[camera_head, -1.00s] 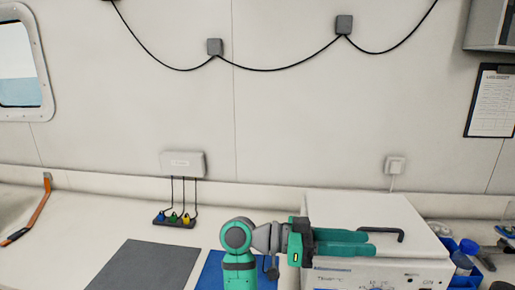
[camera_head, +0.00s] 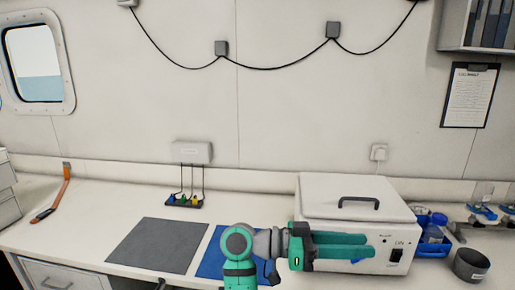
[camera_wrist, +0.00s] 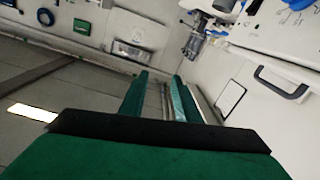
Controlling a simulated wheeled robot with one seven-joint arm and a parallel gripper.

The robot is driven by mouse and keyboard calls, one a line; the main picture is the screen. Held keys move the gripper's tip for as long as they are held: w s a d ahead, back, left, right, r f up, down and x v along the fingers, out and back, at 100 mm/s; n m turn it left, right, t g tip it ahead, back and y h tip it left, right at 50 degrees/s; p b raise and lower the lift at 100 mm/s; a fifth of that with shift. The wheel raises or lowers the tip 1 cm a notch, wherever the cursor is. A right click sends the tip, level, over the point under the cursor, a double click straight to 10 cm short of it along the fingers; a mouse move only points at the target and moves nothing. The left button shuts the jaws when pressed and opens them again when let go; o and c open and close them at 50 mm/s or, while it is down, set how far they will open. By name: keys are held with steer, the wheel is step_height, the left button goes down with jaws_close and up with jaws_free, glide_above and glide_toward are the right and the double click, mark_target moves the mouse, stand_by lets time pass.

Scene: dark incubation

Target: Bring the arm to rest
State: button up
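My arm is green and grey and shows at the bottom middle of the head view. My gripper (camera_head: 368,246) points to the right, level, in front of the white lidded box. Its two green fingers look apart, with nothing seen between them. In the wrist view my gripper (camera_wrist: 158,80) also shows its two fingers with a clear gap between them. I cannot tell how far the gripper is from the box.
The white box (camera_head: 325,190) with a dark lid handle stands on the counter (camera_head: 85,225). Left of it lie a blue mat (camera_head: 212,262) and a grey mat (camera_head: 155,245). A blue tray (camera_head: 432,248) and a dark round pot (camera_head: 471,265) are at the right.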

steer(key=w+a+f+n+t+y, duration=0.15)
steer(key=f+n+t, duration=0.4)
steer(key=f, duration=0.55)
steer(key=w+f+n+t+y, duration=0.1)
steer(key=w+f+n+t, duration=0.2)
steer(key=f+n+t, duration=0.5)
steer(key=s+a+f+n+t+y, duration=0.15)
steer(key=s+a+f+y, duration=0.25)
steer(key=f, duration=0.5)
steer(key=s+a+f+n+y, duration=0.3)
steer(key=f, duration=0.7)
steer(key=s+a+f+n+y, duration=0.1)
steer(key=s+a+f+y, duration=0.3)
steer(key=s, duration=0.5)
steer(key=s+a+f+y, duration=0.2)
steer(key=s+a+y, duration=0.1)
steer(key=s+a, duration=0.4)
steer(key=s+r+m+t+y, duration=0.1)
steer(key=s+r, duration=0.3)
steer(key=s, duration=0.4)
steer(key=s+a+r+m+t, duration=0.1)
steer(key=s+r, duration=0.3)
steer(key=s, duration=0.4)
steer(key=shift+s+a+y, duration=0.25)
steer(key=shift+y, duration=0.1)
steer(key=shift+r, duration=0.1)
